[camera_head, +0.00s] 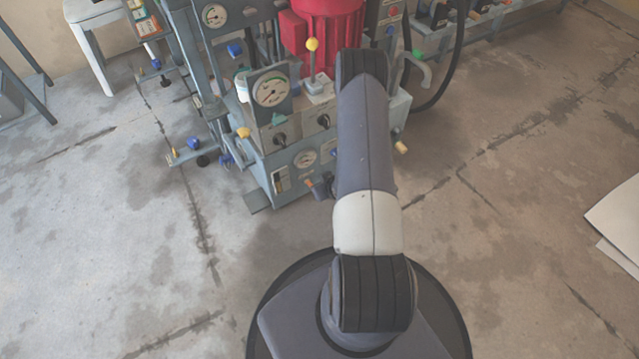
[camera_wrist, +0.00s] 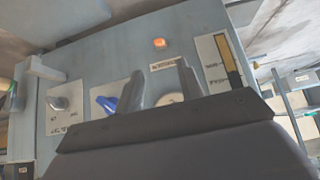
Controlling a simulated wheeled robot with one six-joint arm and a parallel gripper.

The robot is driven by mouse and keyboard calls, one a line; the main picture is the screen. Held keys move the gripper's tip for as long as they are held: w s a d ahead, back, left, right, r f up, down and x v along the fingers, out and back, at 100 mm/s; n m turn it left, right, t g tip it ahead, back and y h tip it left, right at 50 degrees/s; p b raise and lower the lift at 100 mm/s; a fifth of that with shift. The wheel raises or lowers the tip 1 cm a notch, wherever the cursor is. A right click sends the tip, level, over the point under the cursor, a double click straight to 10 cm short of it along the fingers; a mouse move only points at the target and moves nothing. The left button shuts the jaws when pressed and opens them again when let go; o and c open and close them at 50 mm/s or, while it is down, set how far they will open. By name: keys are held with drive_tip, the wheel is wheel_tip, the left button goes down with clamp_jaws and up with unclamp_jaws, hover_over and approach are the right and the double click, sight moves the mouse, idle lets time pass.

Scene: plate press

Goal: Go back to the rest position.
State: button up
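The plate press (camera_head: 290,140) stands ahead of me, grey-blue, with gauges, dark knobs and a red cylinder (camera_head: 335,25) behind. My arm reaches out over its right side in the head view, and the gripper itself is hidden there. In the wrist view my gripper (camera_wrist: 158,88) shows two grey fingers apart, with nothing visible held between them. Beyond the fingers is a grey panel (camera_wrist: 120,65) with a lit orange lamp (camera_wrist: 159,43), a blue knob (camera_wrist: 106,103) left of the fingers and a grey knob (camera_wrist: 60,102) further left. I cannot tell whether the fingers touch the panel.
A lever with a yellow ball (camera_head: 312,44) and a round gauge (camera_head: 270,91) stand left of my arm. A black hose (camera_head: 455,65) hangs at the right. A white stool (camera_head: 92,30) stands at the back left. White sheets (camera_head: 618,225) lie at the right edge. The floor around is mostly clear.

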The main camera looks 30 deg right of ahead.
sight(311, 184)
drive_tip(key=shift+f, duration=0.1)
drive_tip(key=b+x, duration=0.4)
drive_tip(key=x, duration=0.6)
drive_tip(key=shift+w+f, duration=0.15)
drive_tip(key=shift+f, duration=0.1)
drive_tip(key=shift+t, duration=0.3)
drive_tip(key=shift+w, duration=0.1)
